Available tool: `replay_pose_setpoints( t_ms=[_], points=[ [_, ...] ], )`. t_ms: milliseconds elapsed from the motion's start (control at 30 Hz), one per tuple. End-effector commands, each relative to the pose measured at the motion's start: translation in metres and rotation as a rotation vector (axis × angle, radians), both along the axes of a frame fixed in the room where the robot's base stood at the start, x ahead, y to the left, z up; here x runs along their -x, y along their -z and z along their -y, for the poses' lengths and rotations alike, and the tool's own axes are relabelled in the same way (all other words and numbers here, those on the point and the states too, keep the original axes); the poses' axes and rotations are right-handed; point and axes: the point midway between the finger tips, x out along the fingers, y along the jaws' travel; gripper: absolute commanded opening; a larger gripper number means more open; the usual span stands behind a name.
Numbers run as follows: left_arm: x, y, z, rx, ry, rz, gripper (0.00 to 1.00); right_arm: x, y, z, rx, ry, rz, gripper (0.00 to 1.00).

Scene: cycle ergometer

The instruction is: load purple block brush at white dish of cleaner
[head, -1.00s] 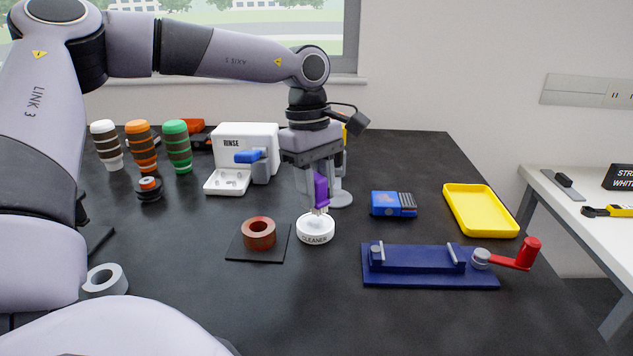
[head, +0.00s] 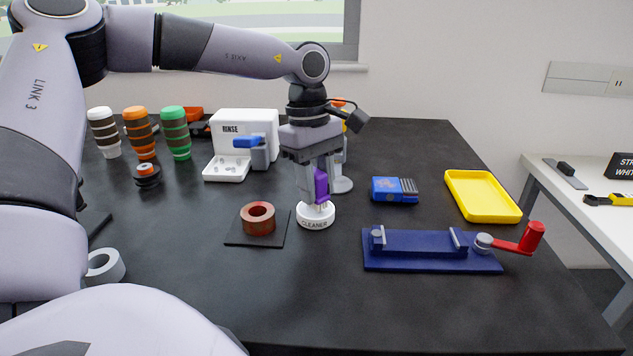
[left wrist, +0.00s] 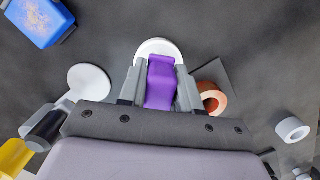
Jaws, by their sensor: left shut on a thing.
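The purple block brush (head: 321,185) is held between the fingers of my left gripper (head: 318,190), which is shut on it. In the left wrist view the purple brush (left wrist: 160,82) fills the gap between the two grey fingers. The white dish of cleaner (head: 315,216), marked CLEANER, stands on the dark table directly under the brush. The brush's lower end is at the dish's top; I cannot tell how firmly it touches. In the left wrist view the dish (left wrist: 158,46) shows partly behind the brush. My right gripper is not in view.
A copper-coloured ring (head: 257,218) on a dark square mat stands just left of the dish. A blue crank fixture (head: 430,250), a blue box (head: 393,189) and a yellow tray (head: 482,195) lie to the right. A white RINSE unit (head: 243,140) stands behind left.

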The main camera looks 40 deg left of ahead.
Motion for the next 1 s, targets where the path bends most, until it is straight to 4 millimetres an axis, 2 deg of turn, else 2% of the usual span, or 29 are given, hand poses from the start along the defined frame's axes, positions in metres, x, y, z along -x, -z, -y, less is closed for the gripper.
replay_pose_setpoints(
  t_ms=[1000],
  points=[
    [0.0000, 0.0093, 0.0001, 0.000, 0.000, 0.000, 0.09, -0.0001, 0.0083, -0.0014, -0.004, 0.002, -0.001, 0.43]
  ],
)
